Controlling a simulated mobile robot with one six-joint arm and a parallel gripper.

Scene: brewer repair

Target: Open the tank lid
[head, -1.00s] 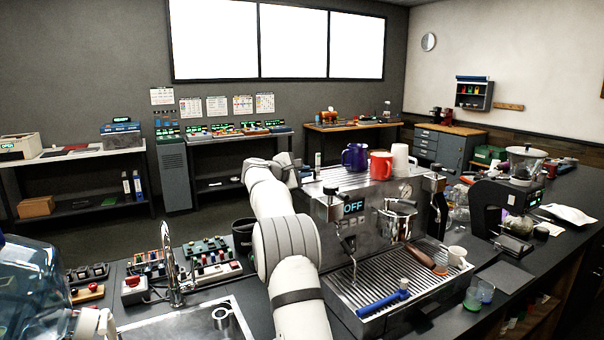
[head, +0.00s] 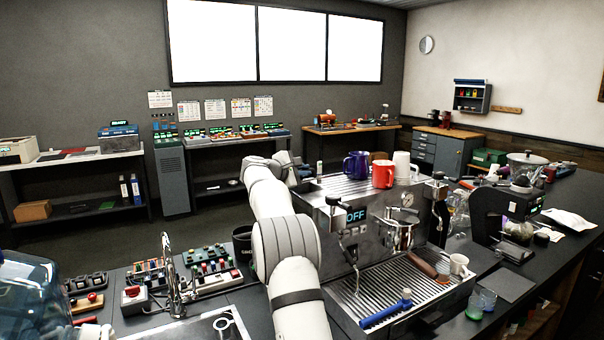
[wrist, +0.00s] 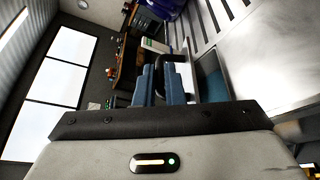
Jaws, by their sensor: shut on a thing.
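The silver espresso machine (head: 345,235) stands on the counter, its display reading OFF. My gripper (head: 301,170) is at its back left corner, small and partly hidden by my arm. In the wrist view, the blue-grey fingers of my gripper (wrist: 167,76) are shut on a black looped handle (wrist: 187,66), which I take for the tank lid's handle. A dark blue patch (wrist: 212,80) shows just right of the handle, beside the machine's metal top (wrist: 270,65). Most of the lid is hidden behind the fingers, and I cannot tell how far it is open.
A purple mug (head: 356,165), a red mug (head: 382,174) and a white cup (head: 403,165) stand on the machine top. A grinder (head: 508,212) stands to the right. A tap (head: 172,275) and a large blue bottle (head: 30,300) are at the left.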

